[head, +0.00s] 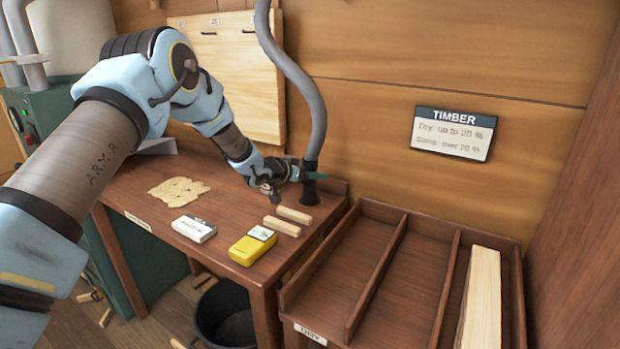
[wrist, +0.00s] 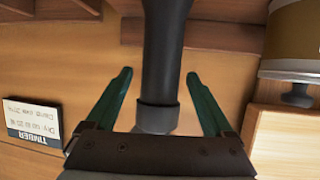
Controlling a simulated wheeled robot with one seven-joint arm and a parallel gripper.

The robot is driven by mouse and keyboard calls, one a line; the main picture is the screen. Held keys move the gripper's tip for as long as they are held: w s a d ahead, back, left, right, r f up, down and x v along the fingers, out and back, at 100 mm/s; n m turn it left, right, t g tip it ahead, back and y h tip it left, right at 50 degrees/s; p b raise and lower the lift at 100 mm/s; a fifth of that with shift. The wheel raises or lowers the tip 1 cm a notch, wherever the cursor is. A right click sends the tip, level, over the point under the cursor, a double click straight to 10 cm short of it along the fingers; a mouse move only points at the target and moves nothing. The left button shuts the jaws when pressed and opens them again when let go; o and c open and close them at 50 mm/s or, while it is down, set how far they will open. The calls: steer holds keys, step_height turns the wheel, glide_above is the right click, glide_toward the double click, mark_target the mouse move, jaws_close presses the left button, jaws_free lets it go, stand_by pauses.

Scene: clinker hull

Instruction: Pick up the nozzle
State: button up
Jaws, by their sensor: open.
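The nozzle (head: 311,166) is the dark end piece of a grey hose that hangs down to the back right of the workbench. In the wrist view the nozzle (wrist: 160,112) is a dark upright tube with a grey collar. My gripper (head: 306,174) is at the nozzle, low over the bench. In the wrist view my gripper (wrist: 158,75) has its two green fingers open, one on each side of the nozzle, with gaps on both sides. I cannot tell how deep the nozzle sits between the fingers.
A slotted timber rack (head: 375,262) stands at right. A black bucket (head: 226,312) is below.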

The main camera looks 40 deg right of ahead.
steer(key=shift+p+x, duration=0.4)
steer(key=shift+x, duration=1)
jaws_close()
steer(key=shift+r, duration=0.1)
